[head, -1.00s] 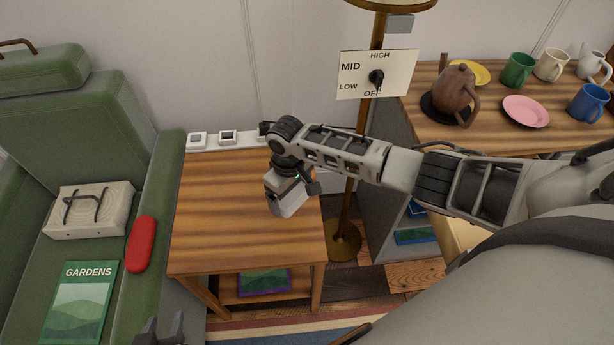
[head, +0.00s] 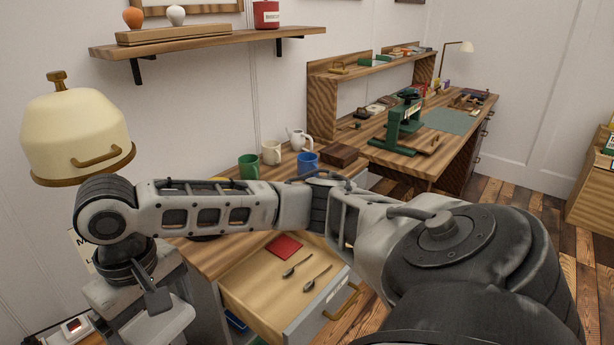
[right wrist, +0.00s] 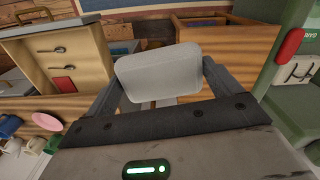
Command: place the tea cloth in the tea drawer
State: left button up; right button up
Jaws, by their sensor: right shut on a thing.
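My right gripper (right wrist: 160,78) is shut on a pale grey, soft-edged block that looks like the folded tea cloth (right wrist: 157,72). In the head view the right arm reaches across to the left, and its hand is at the lower left; the cloth cannot be made out there. The tea drawer (head: 340,298) is pulled open below the counter, to the right of that hand. It holds a flat red square (head: 284,246) and two dark spoons (head: 308,285). The drawer also shows in the right wrist view (right wrist: 92,58), apart from the cloth. My left gripper is not in view.
On the counter stand a green mug (head: 249,166), a cream mug (head: 271,152), a blue mug (head: 307,163) and a white teapot (head: 299,138). A wall shelf (head: 185,40) is above. A desk (head: 400,160) stands beyond.

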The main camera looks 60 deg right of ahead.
aim_at(279, 308)
jog(key=z, duration=1.35)
jog(key=i, duration=0.55)
jog(key=u, duration=0.4)
